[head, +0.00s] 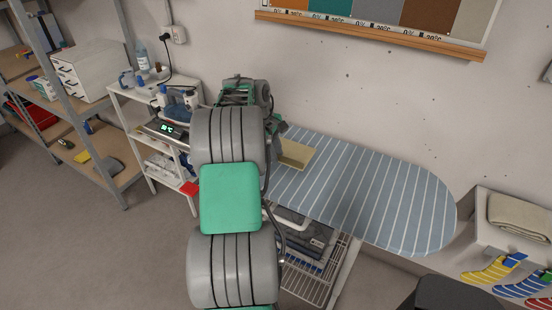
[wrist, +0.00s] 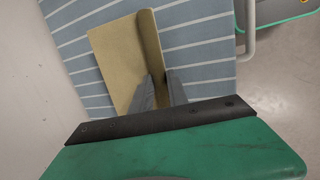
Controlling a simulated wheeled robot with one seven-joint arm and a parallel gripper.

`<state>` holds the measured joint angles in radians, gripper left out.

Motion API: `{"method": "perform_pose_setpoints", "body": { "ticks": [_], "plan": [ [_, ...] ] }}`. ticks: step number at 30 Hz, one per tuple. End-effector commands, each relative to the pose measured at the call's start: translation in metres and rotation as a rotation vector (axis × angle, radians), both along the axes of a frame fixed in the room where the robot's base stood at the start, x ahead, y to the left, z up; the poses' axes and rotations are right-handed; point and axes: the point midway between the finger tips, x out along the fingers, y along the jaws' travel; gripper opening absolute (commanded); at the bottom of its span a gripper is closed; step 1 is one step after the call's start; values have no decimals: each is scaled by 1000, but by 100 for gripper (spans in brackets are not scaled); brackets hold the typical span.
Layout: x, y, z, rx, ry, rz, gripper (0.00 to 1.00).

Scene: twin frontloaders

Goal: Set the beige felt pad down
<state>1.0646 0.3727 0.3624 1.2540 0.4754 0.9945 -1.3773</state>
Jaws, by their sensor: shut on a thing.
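The beige felt pad (wrist: 115,60) shows in the wrist view as a flat tan piece with a raised strip along one side. My gripper (wrist: 160,90) is shut on that strip, with both dark fingers against it. In the head view the pad (head: 296,155) is at the left end of the blue striped ironing board (head: 375,190). The pad is over the board's surface; I cannot tell whether it touches it. My arm hides part of the pad and the board's left end in the head view.
A white shelf cart (head: 112,98) with bottles and an iron stands left of my arm. A wire rack (head: 312,275) sits under the board. Most of the board to the right is bare. A white shelf with a folded towel (head: 518,215) is at far right.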

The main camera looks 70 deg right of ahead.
Motion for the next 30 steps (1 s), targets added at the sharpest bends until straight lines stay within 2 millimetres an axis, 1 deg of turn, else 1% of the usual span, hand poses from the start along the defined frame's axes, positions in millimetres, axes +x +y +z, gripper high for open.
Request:
{"method": "perform_pose_setpoints", "body": {
  "ticks": [2, 6, 16, 17, 18, 24, 30],
  "plan": [
    [1, -4, -9, 4, 2, 0, 0],
    [1, -3, -32, 4, 3, 0, 0],
    [1, -3, -38, 1, 1, 0, 0],
    [1, -3, -38, 1, 1, -1, 21],
    [1, -3, -38, 1, 1, -1, 24],
    [1, -3, -38, 2, 1, -1, 41],
    [1, -2, -39, 3, 2, 0, 42]
  ]
}}
